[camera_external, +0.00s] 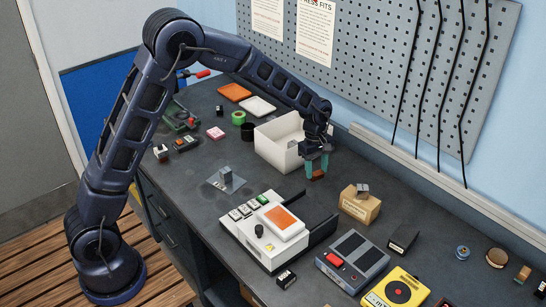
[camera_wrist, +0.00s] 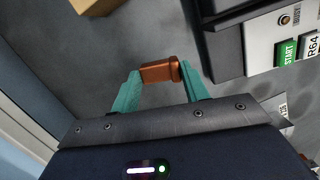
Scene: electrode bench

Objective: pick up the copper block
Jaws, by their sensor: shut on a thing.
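A white open bin (camera_external: 277,149) stands just left of my gripper. A cardboard box (camera_external: 359,206) stands to the front right. A white machine with an orange pad (camera_external: 285,218) and dark rails lies in front. A pegboard (camera_external: 400,60) rises behind.

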